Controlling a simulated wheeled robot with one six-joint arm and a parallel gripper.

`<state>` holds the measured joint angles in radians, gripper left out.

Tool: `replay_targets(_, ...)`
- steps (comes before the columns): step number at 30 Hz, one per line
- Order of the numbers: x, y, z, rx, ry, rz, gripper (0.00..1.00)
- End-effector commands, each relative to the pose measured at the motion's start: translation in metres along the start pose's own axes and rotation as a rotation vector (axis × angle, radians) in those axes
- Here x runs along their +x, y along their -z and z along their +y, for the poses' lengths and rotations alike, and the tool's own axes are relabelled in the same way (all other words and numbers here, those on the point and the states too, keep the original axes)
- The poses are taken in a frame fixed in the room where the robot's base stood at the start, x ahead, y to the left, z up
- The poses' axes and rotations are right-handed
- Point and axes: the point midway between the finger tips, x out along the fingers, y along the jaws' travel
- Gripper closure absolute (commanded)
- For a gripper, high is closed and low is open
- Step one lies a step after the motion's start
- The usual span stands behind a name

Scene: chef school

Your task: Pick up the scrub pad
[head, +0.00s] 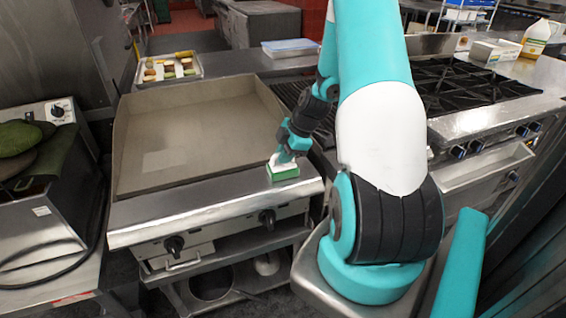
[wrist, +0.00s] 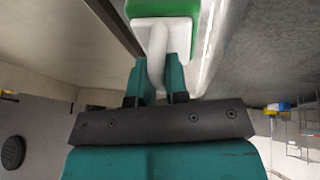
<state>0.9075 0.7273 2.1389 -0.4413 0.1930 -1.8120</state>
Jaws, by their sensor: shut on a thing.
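The scrub pad (head: 283,173) has a green pad under a white handle, and it is at the front right of the griddle, over the steel front ledge. In the wrist view the green scrub pad (wrist: 165,8) is at the top, partly cut off by the frame edge. My gripper (head: 286,152) is above it, with its fingers shut on the white handle. In the wrist view the two teal fingers of my gripper (wrist: 157,75) close on either side of the handle. I cannot tell whether the pad touches the ledge.
The flat griddle (head: 190,140) has raised side walls. A tray (head: 185,58) of food pieces sits behind it. A burner stove (head: 470,95) stands to the right. A cooker with dark green items (head: 20,137) is at the left. Knobs (head: 267,219) line the griddle's front.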

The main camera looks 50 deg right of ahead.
Motion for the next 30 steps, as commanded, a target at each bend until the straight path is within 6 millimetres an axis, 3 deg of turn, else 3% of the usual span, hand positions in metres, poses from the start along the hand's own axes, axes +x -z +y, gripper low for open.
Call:
replay_targets(8,-0.018,0.007,0.005,-0.002,-0.004,-0.001,1.00)
replay_targets(11,-0.038,0.015,0.009,-0.004,-0.008,-0.003,1.00)
replay_targets(21,-0.130,0.053,0.029,-0.004,-0.007,-0.003,1.00)
replay_targets(30,-0.175,0.073,0.038,-0.001,-0.002,0.000,1.00)
